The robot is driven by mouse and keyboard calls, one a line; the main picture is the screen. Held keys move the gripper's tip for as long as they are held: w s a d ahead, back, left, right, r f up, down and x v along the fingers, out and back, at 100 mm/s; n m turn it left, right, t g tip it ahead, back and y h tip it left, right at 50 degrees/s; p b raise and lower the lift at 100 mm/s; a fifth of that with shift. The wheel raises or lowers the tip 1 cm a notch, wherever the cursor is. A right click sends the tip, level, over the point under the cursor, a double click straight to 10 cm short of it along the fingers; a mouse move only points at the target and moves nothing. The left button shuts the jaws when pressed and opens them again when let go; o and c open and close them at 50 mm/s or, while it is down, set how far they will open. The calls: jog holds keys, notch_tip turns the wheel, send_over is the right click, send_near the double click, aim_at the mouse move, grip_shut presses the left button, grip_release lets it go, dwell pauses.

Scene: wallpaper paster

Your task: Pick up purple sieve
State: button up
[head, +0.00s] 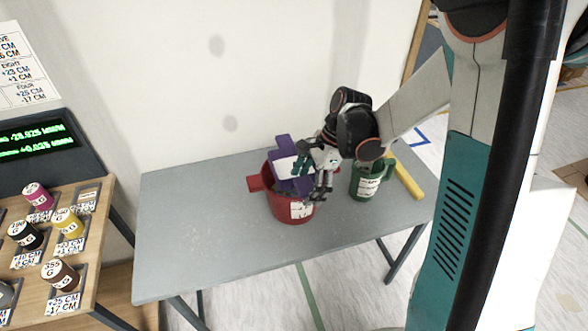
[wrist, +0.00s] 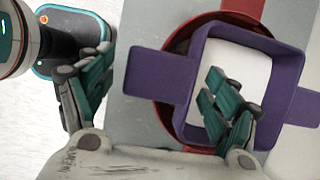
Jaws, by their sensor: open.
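The purple sieve (head: 283,143) is a square frame with flat tabs and a white inside. It rests on top of the red pot (head: 283,206) on the grey table, partly hidden behind my gripper (head: 311,178). In the wrist view the sieve (wrist: 188,84) lies across the pot's rim (wrist: 168,122). My gripper (wrist: 158,64) is open there. One finger is over the sieve's white inside and the other is outside its left side, with the left tab and frame wall between them. I cannot tell whether the fingers touch it.
A green mug (head: 366,184) stands close to the right of the pot, and a yellow bar (head: 405,176) lies beyond it. The grey table (head: 205,235) is clear at the left and front. A wooden table (head: 88,254) at the left holds several labelled paint cans.

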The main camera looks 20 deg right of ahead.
jog(key=shift+a+f, duration=0.15)
jog(key=shift+f, duration=0.15)
jog(key=c, duration=1.3)
jog(key=shift+o, duration=0.2)
jog(key=shift+r, duration=0.1)
notch_tip(320, 180, up, 20)
jog(key=p, duration=0.6)
jog(key=shift+f+b, duration=6.15)
jog(key=shift+f, duration=2.65)
